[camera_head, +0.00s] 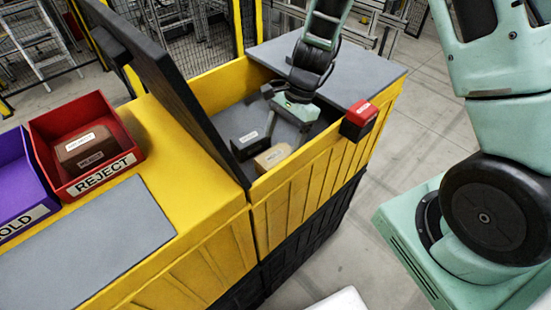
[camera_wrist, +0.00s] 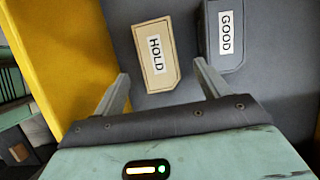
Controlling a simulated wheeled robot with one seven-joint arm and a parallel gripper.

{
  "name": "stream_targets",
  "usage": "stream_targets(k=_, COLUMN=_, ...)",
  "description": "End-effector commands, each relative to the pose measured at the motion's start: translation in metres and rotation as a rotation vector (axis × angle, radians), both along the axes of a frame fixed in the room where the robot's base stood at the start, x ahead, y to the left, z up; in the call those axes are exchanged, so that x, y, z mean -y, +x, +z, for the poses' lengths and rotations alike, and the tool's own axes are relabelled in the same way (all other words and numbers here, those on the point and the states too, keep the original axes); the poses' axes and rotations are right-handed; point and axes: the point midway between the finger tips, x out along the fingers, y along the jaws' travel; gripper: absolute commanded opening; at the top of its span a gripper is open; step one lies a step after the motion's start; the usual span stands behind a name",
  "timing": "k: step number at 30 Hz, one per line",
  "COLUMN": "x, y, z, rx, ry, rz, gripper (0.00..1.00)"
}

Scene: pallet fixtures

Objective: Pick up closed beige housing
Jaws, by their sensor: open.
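The closed beige housing (camera_wrist: 155,56), with a white HOLD label, lies on the grey floor of the yellow bin in the wrist view. It also shows in the head view (camera_head: 272,157), close to the bin's front wall. My gripper (camera_wrist: 162,82) is open and empty in the wrist view. The lower end of the housing lies between the lines of its two fingers, and the rest is just beyond the tips. In the head view my gripper (camera_head: 278,118) reaches down into the bin behind the housing. I cannot tell its exact height above the floor.
A dark housing labelled GOOD (camera_wrist: 225,38) lies beside the beige one, near the right finger. The yellow bin wall (camera_wrist: 48,60) is on the left. A red box (camera_head: 359,119) sits on the bin rim. A red REJECT tray (camera_head: 128,165) holds brown housings.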

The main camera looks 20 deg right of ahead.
Motion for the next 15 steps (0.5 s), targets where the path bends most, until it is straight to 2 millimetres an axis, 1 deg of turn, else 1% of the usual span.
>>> stream_targets(k=3, x=-0.004, y=-0.001, z=-0.010, rx=-0.001, ry=0.001, rz=0.000, gripper=0.75)
stream_targets(k=7, x=-0.006, y=-0.002, z=-0.015, rx=0.001, ry=-0.001, rz=0.001, gripper=0.75)
stream_targets(k=10, x=-0.011, y=-0.005, z=-0.022, rx=-0.002, ry=0.000, rz=0.001, gripper=0.75)
stream_targets(k=15, x=-0.020, y=-0.009, z=-0.043, rx=-0.004, ry=0.001, rz=0.000, gripper=0.75)
